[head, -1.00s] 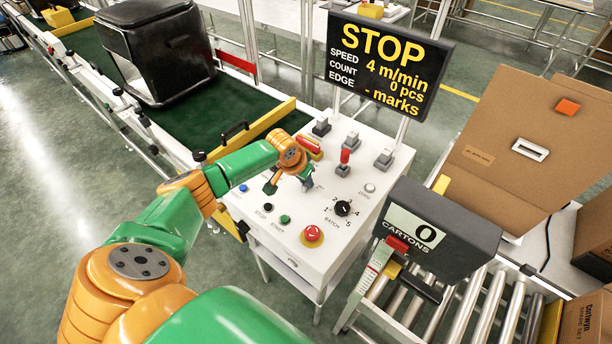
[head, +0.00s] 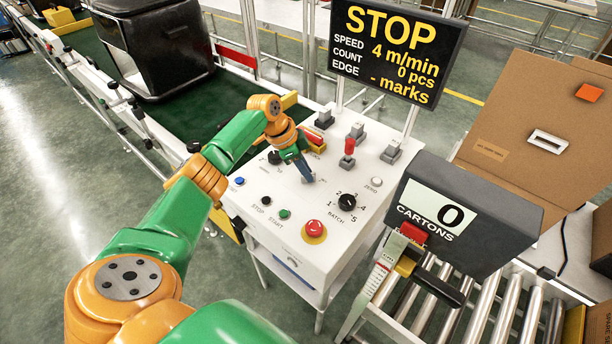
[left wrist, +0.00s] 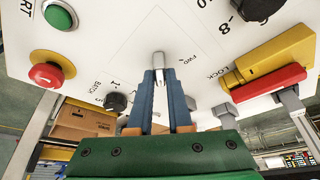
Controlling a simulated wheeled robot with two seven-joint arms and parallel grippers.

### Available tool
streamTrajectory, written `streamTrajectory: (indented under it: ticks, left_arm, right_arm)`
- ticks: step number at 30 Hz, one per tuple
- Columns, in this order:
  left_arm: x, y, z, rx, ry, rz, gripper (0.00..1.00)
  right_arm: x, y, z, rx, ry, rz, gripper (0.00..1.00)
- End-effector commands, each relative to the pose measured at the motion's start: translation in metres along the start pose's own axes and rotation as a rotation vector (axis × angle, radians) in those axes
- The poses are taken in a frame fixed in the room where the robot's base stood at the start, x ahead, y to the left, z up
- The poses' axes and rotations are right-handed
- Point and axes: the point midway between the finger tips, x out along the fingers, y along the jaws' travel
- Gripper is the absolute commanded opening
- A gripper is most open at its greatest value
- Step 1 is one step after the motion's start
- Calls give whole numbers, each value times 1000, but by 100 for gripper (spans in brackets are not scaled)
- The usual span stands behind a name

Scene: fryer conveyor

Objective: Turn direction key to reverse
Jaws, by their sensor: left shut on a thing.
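The direction key shows in the left wrist view as a small silver key (left wrist: 158,62) standing on the white panel beside the "FWD" label. My left gripper (left wrist: 160,78) has its two blue fingers closed on this key. In the head view the left gripper (head: 306,178) reaches down to the panel's middle from the left, and the key is mostly hidden by its fingers. The control panel (head: 272,232) is white and sloped. The lettering on the key's other side cannot be read. My right gripper is not in view.
Around the key stand a red emergency button (head: 314,230), a batch knob (head: 347,202), a green start button (head: 284,214), a red-topped switch (head: 348,150) and a red-and-yellow lock piece (left wrist: 270,75). The display (head: 395,52) reads STOP. A carton counter (head: 440,215) stands right.

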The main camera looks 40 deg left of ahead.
Motion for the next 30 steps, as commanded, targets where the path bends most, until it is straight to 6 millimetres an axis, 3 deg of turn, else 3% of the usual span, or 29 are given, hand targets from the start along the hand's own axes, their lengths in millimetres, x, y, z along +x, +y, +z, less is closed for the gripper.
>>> streamTrajectory:
  ticks: [6,22,23,25,30]
  left_arm:
    - [2,0,1,51,-2,24,0]
    - [1,0,1,69,-4,31,0]
    - [1,0,1,69,-4,31,25]
    - [1,0,1,69,-4,31,44]
    - [0,0,0,68,-3,30,48]
  right_arm:
    - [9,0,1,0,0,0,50]
    - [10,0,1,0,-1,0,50]
    - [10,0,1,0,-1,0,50]
    - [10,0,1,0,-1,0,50]
    - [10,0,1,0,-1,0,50]
